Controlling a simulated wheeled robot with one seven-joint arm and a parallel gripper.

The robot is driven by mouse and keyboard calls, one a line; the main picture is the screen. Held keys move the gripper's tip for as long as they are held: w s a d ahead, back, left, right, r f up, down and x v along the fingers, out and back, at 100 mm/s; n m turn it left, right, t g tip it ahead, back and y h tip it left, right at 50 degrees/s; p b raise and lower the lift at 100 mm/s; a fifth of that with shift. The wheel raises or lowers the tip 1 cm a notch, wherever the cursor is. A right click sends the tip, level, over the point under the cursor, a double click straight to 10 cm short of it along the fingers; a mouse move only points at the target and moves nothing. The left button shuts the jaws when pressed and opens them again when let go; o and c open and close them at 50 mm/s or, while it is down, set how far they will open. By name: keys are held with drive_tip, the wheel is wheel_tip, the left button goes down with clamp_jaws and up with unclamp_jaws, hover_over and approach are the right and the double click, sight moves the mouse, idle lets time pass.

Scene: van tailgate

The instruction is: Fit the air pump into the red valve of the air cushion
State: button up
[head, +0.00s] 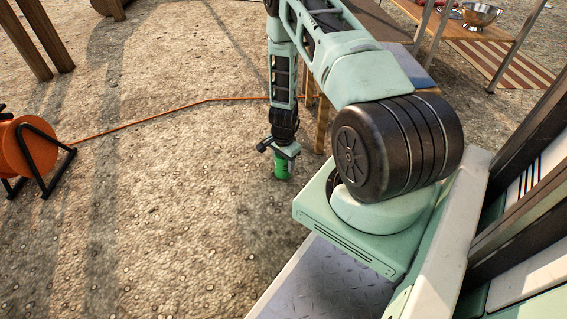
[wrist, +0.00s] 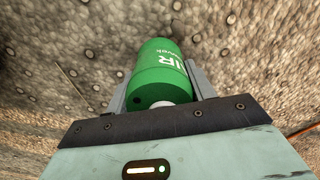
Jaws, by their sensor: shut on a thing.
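My gripper (head: 284,154) is shut on a green cylinder with white lettering, the air pump (head: 283,166). In the head view the pump hangs below the gripper over open gravel ground. In the wrist view the green pump (wrist: 161,72) sits between the two grey fingers of my gripper (wrist: 157,84), with a dark spot and a pale part at its near end. The air cushion and its red valve are in neither view.
An orange cable reel (head: 27,146) on a black stand is at the left. Its orange cable (head: 165,113) runs across the gravel behind the pump. A wooden table (head: 400,45) stands behind my arm. A metal bowl (head: 481,15) is at the top right.

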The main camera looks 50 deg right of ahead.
wheel_tip(320, 180, up, 38)
drive_tip(key=p, duration=3)
drive_tip(key=shift+f, duration=0.25)
drive_tip(key=d+b, duration=0.5)
drive_tip(key=d, duration=2.1)
drive_tip(key=shift+d, duration=0.4)
drive_tip(key=shift+w, duration=0.1)
